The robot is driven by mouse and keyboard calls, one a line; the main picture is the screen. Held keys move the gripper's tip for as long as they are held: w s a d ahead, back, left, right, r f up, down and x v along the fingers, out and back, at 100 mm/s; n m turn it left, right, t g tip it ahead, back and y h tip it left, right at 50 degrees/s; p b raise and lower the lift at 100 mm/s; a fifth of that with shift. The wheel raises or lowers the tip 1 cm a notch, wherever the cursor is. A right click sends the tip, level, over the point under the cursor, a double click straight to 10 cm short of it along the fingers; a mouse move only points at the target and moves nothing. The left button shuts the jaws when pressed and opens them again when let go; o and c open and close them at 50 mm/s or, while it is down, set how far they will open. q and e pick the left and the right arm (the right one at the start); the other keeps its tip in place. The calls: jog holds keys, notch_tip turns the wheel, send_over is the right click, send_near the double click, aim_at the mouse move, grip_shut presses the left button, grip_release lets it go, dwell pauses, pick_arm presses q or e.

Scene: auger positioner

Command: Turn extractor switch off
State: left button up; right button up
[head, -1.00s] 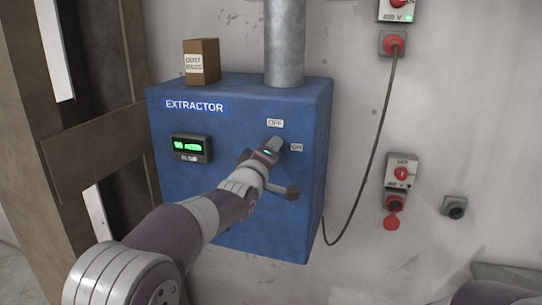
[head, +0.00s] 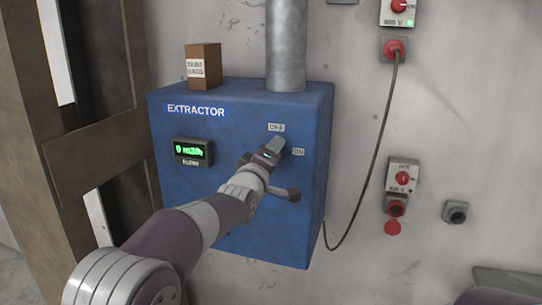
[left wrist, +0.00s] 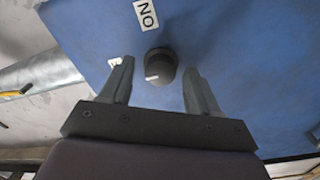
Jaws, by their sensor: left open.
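In the left wrist view the switch is a dark round knob (left wrist: 162,62).
A small brown box (head: 203,66) stands on top of the extractor beside a grey duct (head: 286,45). A cable (head: 375,145) hangs to the right, near red-handled switches and sockets (head: 402,178). A wooden frame (head: 95,155) is at the left.

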pick_arm(q)
jog(key=shift+f, duration=0.1)
jog(key=b+v, duration=0.5)
jog(key=v, duration=0.7)
jog(key=shift+s, duration=0.3)
jog(key=shift+a, duration=0.1)
